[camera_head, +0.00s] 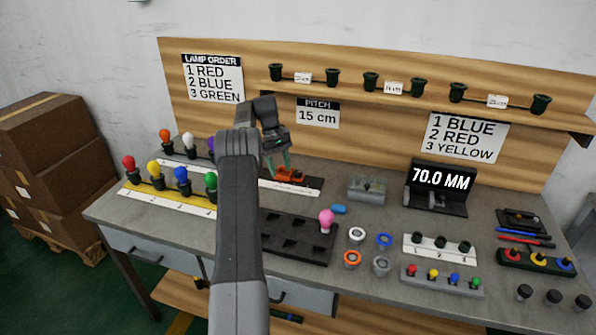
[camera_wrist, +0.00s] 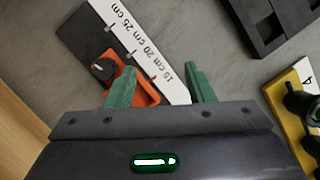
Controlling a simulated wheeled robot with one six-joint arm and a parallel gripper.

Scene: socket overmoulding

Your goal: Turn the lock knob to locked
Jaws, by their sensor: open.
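The lock knob (camera_wrist: 103,69) is a small dark round knob with a pale mark, on an orange slider (camera_wrist: 145,94) in the wrist view. The slider sits on a dark base beside a white scale strip (camera_wrist: 135,40) marked 15, 20 and 25 cm. In the head view the orange slider (camera_head: 291,175) lies just below my gripper (camera_head: 276,165); the knob is too small to make out there. My gripper's green fingers (camera_wrist: 160,80) are open and empty, spread over the slider end of the scale. The knob lies outside them, left of the left fingertip, and apart from it.
A dark compartment tray (camera_head: 283,232) holding a pink bulb stands in front of the slider. Lamp rows on a yellow strip (camera_head: 165,200) stand left. A grey block (camera_head: 367,189) and a 70.0 MM display (camera_head: 441,180) stand right.

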